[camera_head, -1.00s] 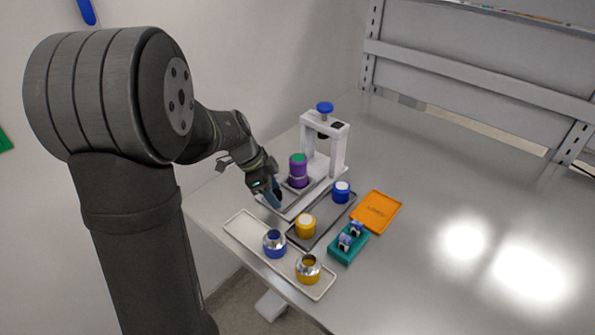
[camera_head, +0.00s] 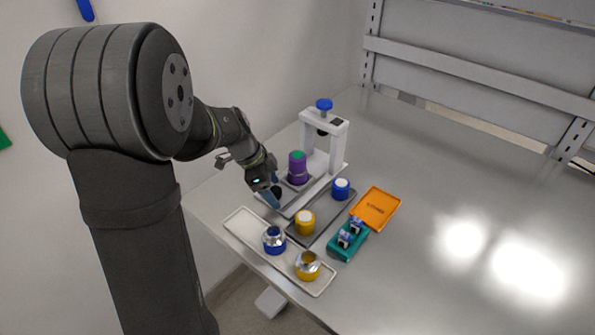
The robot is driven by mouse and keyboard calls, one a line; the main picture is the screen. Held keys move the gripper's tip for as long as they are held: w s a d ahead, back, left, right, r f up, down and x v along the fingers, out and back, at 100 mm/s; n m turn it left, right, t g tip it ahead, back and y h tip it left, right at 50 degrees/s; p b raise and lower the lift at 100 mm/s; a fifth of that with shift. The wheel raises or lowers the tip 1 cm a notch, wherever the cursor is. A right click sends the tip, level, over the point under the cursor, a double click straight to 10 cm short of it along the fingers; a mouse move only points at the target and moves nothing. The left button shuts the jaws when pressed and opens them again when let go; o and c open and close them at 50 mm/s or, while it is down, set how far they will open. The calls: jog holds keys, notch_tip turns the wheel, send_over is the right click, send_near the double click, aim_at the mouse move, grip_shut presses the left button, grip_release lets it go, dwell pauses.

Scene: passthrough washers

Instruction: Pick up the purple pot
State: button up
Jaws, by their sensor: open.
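The purple pot (camera_head: 297,173) stands upright on the base of the white press (camera_head: 326,135), with a green piece on its top. My gripper (camera_head: 271,199) is open, low and just left of the purple pot, over the near left edge of the press base. It looks empty and apart from the pot. One finger shows blue; the far finger is partly hidden.
A grey tray (camera_head: 322,220) holds a yellow pot (camera_head: 305,222) and a blue pot (camera_head: 341,189). A cream tray (camera_head: 245,226) holds blue and yellow silver-topped pots. The table's right side is clear.

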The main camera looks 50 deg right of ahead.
aim_at(297, 167)
jog(key=shift+r, duration=0.1)
notch_tip(297, 167, up, 16)
jog(key=s+d+n+t+h, duration=0.1)
jog(key=s+d+n+t, duration=0.2)
jog(key=n, duration=0.8)
jog(key=shift+t, duration=0.5)
jog(key=x, duration=0.5)
jog(key=w+x, duration=0.1)
jog(key=x, duration=1.1)
jog(key=shift+w, duration=0.15)
jog(key=c, duration=1.3)
jog(key=shift+r, duration=0.1)
jog(key=shift+d+r, duration=0.1)
